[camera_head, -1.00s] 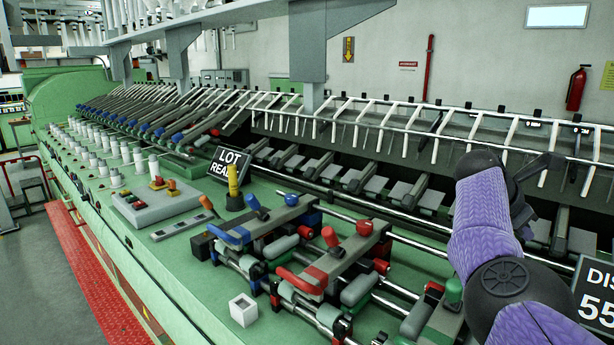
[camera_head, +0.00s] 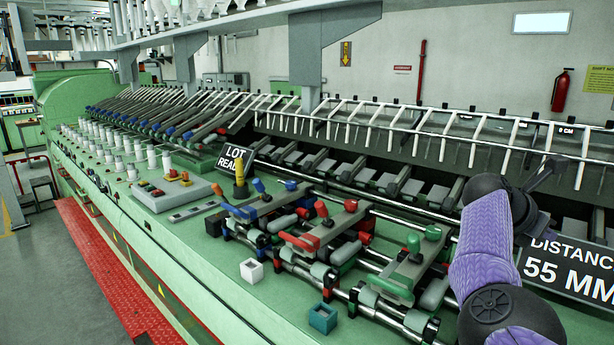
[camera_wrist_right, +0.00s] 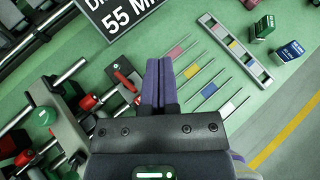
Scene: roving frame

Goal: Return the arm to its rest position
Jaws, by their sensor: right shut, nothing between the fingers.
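My right arm, purple with black joints, comes in from the lower right of the head view. Its dark gripper (camera_head: 548,168) is raised over the right part of the green machine, above the black distance sign (camera_head: 565,268). In the right wrist view the gripper's two purple-grey fingers (camera_wrist_right: 158,82) lie together with nothing between them. They are above the green surface, beside the sign (camera_wrist_right: 122,12). My left gripper is in neither view.
Clamp assemblies with red, blue and green levers (camera_head: 335,225) stand left of the arm. A white cube box (camera_head: 251,271) and a teal box (camera_head: 322,318) sit in front.

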